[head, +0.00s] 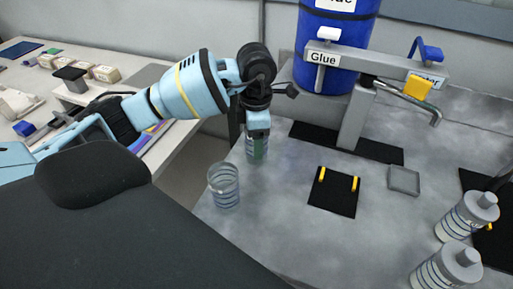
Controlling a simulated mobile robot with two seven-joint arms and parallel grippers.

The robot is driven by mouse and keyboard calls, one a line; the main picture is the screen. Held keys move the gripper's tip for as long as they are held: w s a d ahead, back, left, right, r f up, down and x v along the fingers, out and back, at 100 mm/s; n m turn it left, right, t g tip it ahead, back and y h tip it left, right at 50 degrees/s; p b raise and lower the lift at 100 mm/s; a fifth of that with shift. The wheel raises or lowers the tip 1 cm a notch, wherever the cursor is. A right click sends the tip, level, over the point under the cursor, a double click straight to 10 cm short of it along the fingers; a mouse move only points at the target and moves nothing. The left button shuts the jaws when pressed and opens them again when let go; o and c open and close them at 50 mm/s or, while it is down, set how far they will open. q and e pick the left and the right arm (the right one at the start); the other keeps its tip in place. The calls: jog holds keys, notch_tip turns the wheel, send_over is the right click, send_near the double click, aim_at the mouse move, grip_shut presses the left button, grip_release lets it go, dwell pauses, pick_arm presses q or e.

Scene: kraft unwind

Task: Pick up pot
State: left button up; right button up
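A clear pot with ring marks (224,190) stands upright on the grey worktop, near its left edge. My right gripper does not show.
A blue glue drum (335,50) and a grey tap stand labelled "Glue" (357,118) are at the back. A black mat with yellow pegs (334,195) and a small grey tray (404,181) lie mid-worktop. Grey-capped bottles (467,217) stand at right. A cluttered bench is at left.

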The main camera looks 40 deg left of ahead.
pick_arm(q)
jog(key=c, duration=0.8)
jog(key=shift+r, duration=0.1)
jog(key=shift+r, duration=0.5)
jog(key=s+d+r, duration=0.1)
jog(key=s+d, duration=0.2)
jog(key=s, duration=0.1)
jog(key=s+d+r, duration=0.1)
jog(key=s+d, duration=0.3)
jog(key=s+d+r, duration=0.2)
jog(key=s+d, duration=0.1)
jog(key=s, duration=0.1)
jog(key=shift+s+d, duration=0.1)
jog(key=shift+d, duration=0.1)
